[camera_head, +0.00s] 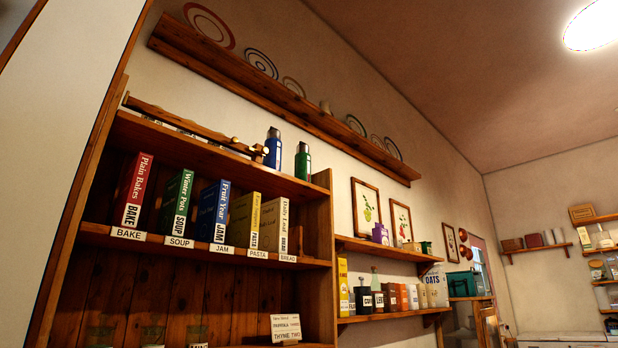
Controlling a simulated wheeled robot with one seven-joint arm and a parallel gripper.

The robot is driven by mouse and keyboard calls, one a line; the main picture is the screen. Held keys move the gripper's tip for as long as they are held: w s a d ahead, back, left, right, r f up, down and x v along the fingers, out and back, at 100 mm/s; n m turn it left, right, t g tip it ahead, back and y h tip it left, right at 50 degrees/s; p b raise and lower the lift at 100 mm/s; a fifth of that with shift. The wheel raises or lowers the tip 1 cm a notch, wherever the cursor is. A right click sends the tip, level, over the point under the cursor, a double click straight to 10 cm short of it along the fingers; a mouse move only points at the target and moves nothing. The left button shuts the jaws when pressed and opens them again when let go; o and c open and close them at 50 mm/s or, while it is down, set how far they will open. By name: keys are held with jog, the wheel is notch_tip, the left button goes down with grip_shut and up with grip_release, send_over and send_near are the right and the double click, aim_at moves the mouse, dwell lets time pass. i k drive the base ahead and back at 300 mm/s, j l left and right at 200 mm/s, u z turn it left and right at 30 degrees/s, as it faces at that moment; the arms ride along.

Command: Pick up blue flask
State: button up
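The blue flask (273,148) stands upright on top of the pine shelf unit, towards its right end. It has a dark cap and a pale patch on its side. A green flask (303,162) stands just to its right, with a small gap between them. My gripper does not show in this view.
A long wooden piece (185,124) lies along the unit's top, left of the blue flask, its end close to it. Labelled books (209,212) stand on the shelf below. A plate rack (270,92) hangs above. Side shelves (385,249) hold jars and tins.

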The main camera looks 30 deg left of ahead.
aim_at(272, 160)
jog(key=i+u, duration=0.15)
jog(key=i, duration=0.3)
jog(key=i+l+u, duration=0.15)
jog(key=i, duration=0.25)
